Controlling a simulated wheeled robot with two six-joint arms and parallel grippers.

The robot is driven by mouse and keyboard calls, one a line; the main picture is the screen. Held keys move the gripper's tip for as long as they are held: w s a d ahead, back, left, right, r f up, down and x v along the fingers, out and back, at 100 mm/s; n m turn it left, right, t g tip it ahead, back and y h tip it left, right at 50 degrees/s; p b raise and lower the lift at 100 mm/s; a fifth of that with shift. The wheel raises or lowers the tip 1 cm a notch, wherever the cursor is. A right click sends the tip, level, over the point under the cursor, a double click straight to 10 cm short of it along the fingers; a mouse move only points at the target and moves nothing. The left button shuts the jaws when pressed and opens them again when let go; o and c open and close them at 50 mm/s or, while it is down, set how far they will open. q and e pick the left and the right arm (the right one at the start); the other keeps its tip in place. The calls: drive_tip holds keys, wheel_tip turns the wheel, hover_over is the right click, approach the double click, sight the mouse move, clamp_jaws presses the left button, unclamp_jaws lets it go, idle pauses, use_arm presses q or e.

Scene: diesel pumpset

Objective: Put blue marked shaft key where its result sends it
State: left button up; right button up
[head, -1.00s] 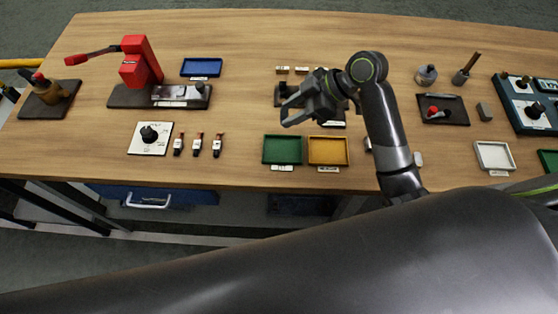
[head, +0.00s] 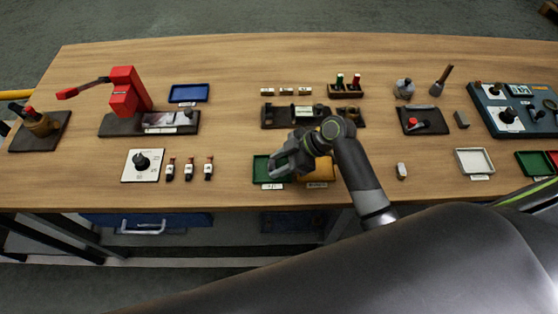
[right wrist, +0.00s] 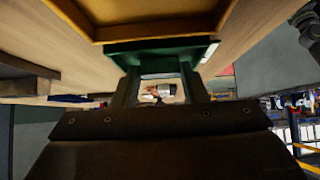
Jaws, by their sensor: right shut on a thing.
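My right gripper (head: 283,162) is over the green tray (head: 260,168) in the head view, beside the yellow tray (head: 320,170). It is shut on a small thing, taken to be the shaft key. In the right wrist view a small pale and reddish-brown shape (right wrist: 160,90) shows between the fingers; I cannot tell whether this is the held thing, and no blue mark is visible. The wrist view also shows the yellow tray (right wrist: 150,33) and the green tray edge (right wrist: 150,50) close by. My left gripper is not in view.
Behind the trays stands a dark fixture (head: 278,117). To the left are a red press (head: 125,92), a blue tray (head: 189,92) and a dial plate (head: 142,165). To the right are a white tray (head: 474,162) and a control panel (head: 510,110). Bare wood lies between the groups.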

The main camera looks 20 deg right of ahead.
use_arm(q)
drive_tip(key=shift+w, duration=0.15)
use_arm(e)
drive_tip(key=shift+f, duration=0.15)
drive_tip(key=o, duration=0.8)
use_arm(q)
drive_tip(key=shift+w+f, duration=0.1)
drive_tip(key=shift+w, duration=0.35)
use_arm(e)
drive_tip(key=shift+d+r, duration=0.15)
drive_tip(key=shift+r, duration=0.15)
use_arm(q)
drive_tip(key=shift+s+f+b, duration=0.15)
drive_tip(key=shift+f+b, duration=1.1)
drive_tip(key=shift+b, duration=0.1)
use_arm(e)
drive_tip(key=shift+v, duration=5.85)
drive_tip(key=shift+s, duration=0.1)
